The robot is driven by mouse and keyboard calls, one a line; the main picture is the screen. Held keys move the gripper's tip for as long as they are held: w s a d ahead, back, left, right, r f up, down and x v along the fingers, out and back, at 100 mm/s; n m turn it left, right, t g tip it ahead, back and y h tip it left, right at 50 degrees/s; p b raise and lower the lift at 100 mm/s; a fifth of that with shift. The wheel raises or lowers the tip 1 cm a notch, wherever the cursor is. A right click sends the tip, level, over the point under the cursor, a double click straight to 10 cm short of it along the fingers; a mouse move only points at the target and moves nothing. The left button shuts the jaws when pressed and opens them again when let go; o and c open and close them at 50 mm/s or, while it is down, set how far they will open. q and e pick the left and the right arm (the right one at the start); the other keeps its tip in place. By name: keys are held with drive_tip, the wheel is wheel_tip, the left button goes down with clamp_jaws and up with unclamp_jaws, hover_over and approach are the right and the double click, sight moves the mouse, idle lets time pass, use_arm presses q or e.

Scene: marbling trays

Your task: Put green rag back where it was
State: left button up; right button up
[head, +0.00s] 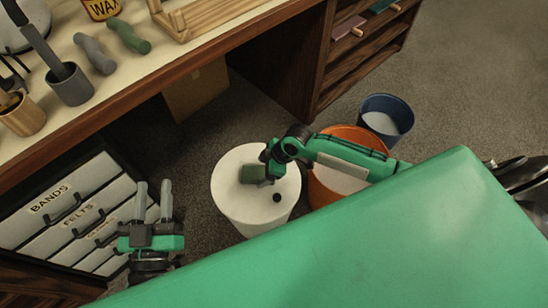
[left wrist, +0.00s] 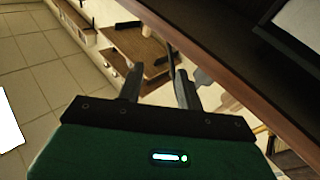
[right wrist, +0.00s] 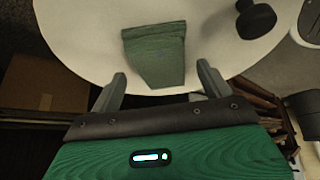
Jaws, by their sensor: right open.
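The green rag (head: 253,173), a dull green folded piece, lies on the round white top (head: 235,202) in the head view. It also shows in the right wrist view (right wrist: 155,55), where its near end is between and just beyond the fingertips. My right gripper (head: 268,171) is open over the white top, close to the rag; its fingers (right wrist: 160,85) stand apart on either side, and I cannot tell if they touch it. My left gripper (head: 154,190) is open and empty beside the labelled drawers.
A black knob (head: 277,197) sits on the white top near the rag. An orange bucket (head: 322,190) and a blue bucket (head: 386,118) stand to the right. The bench (head: 110,82) holds rolled grey (head: 95,54) and green (head: 129,37) pieces. Labelled drawers (head: 60,200) are at left.

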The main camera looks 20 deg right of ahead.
drive_tip(key=p+v, duration=0.2)
drive_tip(key=v, duration=0.5)
drive_tip(key=shift+r, duration=0.2)
drive_tip(key=s+a+r+m+t+y, duration=0.3)
drive_tip(key=s+a+r+m+t, duration=0.15)
drive_tip(key=s+a, duration=0.65)
use_arm(q)
drive_tip(key=s+d+f+g+y, duration=0.1)
drive_tip(key=s+f+g, duration=0.3)
drive_tip(key=f, duration=0.5)
drive_tip(key=g, duration=0.2)
drive_tip(key=shift+d+f+m+g, duration=0.15)
drive_tip(key=shift+m+g, duration=0.15)
drive_tip(key=shift+g, duration=0.1)
use_arm(e)
drive_tip(key=s+r+m+t+h, duration=0.2)
drive_tip(key=r+m+t, duration=0.3)
drive_tip(key=r, duration=0.3)
drive_tip(key=shift+s+d+r+m+h, duration=0.15)
drive_tip(key=shift+s+d+m+h, duration=0.15)
drive_tip(key=shift+s+d+m, duration=0.25)
drive_tip(key=shift+s+a+t, duration=0.1)
drive_tip(key=shift+a+t, duration=0.05)
drive_tip(key=shift+t, duration=0.1)
